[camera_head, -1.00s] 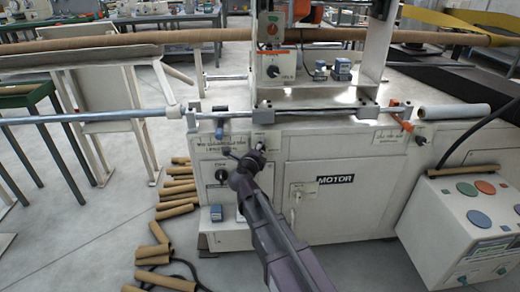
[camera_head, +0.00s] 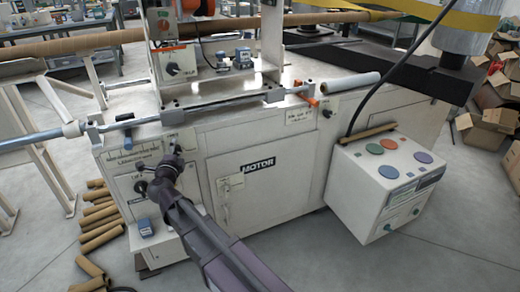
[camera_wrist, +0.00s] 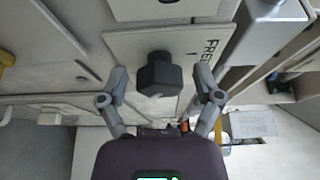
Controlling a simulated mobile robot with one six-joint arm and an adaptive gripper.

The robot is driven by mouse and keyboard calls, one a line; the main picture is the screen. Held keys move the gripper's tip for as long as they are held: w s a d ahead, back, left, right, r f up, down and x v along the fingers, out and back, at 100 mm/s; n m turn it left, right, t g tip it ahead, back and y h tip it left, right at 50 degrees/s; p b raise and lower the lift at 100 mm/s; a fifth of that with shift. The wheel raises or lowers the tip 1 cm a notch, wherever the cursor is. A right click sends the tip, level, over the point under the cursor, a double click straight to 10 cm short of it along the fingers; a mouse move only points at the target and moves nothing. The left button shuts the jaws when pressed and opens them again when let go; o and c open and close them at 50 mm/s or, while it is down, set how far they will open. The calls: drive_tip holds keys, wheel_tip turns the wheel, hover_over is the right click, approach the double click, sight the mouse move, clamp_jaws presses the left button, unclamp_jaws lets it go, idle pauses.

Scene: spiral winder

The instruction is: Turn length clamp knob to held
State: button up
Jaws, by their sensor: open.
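In the wrist view a dark, faceted clamp knob (camera_wrist: 160,75) stands out from a pale plate (camera_wrist: 130,45) with the word FREE on its right side. My gripper (camera_wrist: 160,82) is open, with one finger on each side of the knob and visible gaps between. The fingers do not appear to touch it. In the head view my gripper (camera_head: 160,170) is at the upper left of the white machine's front panel, by a small label plate (camera_head: 175,141). The knob is mostly hidden there, and its exact setting is hard to tell.
A long metal bar (camera_head: 205,102) runs above the panel. Cardboard tubes (camera_head: 98,215) lie on the floor at left. A button box (camera_head: 385,185) stands at right.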

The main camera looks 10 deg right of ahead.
drive_tip(key=n+t+b, duration=0.1)
drive_tip(key=n, duration=0.2)
drive_tip(key=n+t+b, duration=0.1)
drive_tip(key=n+b, duration=0.1)
drive_tip(key=shift+f+n, duration=0.2)
drive_tip(key=shift+n, duration=0.2)
drive_tip(key=n+t+y+b, duration=0.1)
drive_tip(key=n, duration=0.2)
drive_tip(key=n+t+y+b, duration=0.1)
drive_tip(key=n, duration=0.2)
drive_tip(key=shift+y+b, duration=0.3)
drive_tip(key=shift+y, duration=0.1)
drive_tip(key=n+y, duration=0.2)
drive_tip(key=n, duration=0.2)
drive_tip(key=n+y+b, duration=0.1)
drive_tip(key=n, duration=0.3)
drive_tip(key=shift+d+r+y, duration=0.1)
drive_tip(key=shift+r+y, duration=0.05)
drive_tip(key=shift+y, duration=0.25)
drive_tip(key=shift+n+y, duration=0.85)
drive_tip(key=shift+n, duration=0.9)
drive_tip(key=shift+n+y, duration=0.85)
drive_tip(key=shift+n, duration=0.9)
drive_tip(key=shift+n+g, duration=0.4)
drive_tip(key=shift+n, duration=0.1)
drive_tip(key=shift+y, duration=0.4)
